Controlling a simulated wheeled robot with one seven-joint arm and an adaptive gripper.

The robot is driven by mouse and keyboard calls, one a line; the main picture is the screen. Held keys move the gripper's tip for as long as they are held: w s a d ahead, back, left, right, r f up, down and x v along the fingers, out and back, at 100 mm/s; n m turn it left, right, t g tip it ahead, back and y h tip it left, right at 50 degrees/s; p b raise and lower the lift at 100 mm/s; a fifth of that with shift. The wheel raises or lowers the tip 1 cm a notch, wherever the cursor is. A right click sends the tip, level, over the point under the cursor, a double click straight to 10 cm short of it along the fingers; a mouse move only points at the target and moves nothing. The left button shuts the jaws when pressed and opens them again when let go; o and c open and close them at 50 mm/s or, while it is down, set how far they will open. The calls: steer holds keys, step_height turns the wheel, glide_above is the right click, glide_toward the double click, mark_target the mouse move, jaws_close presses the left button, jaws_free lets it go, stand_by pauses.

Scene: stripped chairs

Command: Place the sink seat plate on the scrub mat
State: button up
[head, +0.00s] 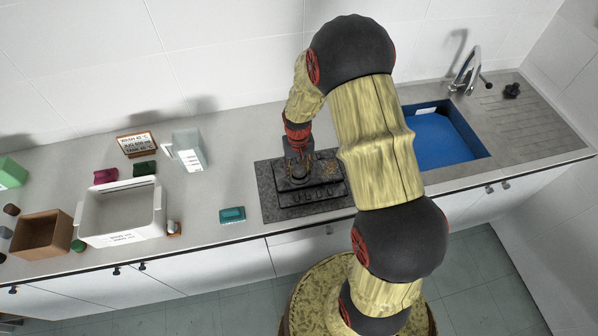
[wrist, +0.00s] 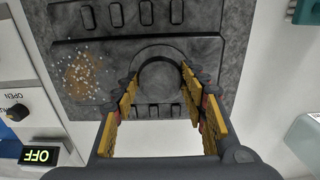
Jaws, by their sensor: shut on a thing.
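The sink seat plate (head: 322,181) is a dark grey slab with a row of slots, a raised round part and a brown patch with white specks. It also shows in the wrist view (wrist: 122,52). It lies over the dark grey speckled scrub mat (head: 268,203), whose left and front edges show around it; I cannot tell whether it fully rests on it. My gripper (head: 299,160) points down at the plate. In the wrist view its yellow-padded fingers (wrist: 161,92) stand on either side of the raised round part, shut on the plate. My arm hides the right side in the head view.
A teal box (head: 232,214) lies left of the mat near the front edge. A clear container (head: 187,150), a white bin (head: 122,226) and a brown box (head: 42,238) stand further left. A sink with a blue basin (head: 440,140) is at the right.

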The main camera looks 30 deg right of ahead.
steer(key=shift+f, duration=0.8)
steer(key=shift+f, duration=0.2)
steer(key=o, duration=1.6)
steer(key=shift+c, duration=0.2)
steer(key=shift+r, duration=0.1)
steer(key=s+a+r+t, duration=0.1)
steer(key=s+a+r, duration=0.1)
steer(key=r, duration=0.7)
steer(key=s+a+r+n+t, duration=0.1)
steer(key=s+a+r, duration=0.1)
steer(key=r, duration=0.8)
steer(key=s+a+r, duration=0.1)
steer(key=s+r, duration=0.1)
steer(key=r, duration=0.7)
steer(key=s+a+r+n+t, duration=0.1)
steer(key=s+a+r, duration=0.2)
steer(key=s+r, duration=0.2)
steer(key=s+a+r+n+t, duration=0.1)
steer(key=s+r, duration=0.4)
steer(key=s, duration=0.5)
steer(key=shift+a+t, duration=0.8)
steer(key=shift+a, duration=0.1)
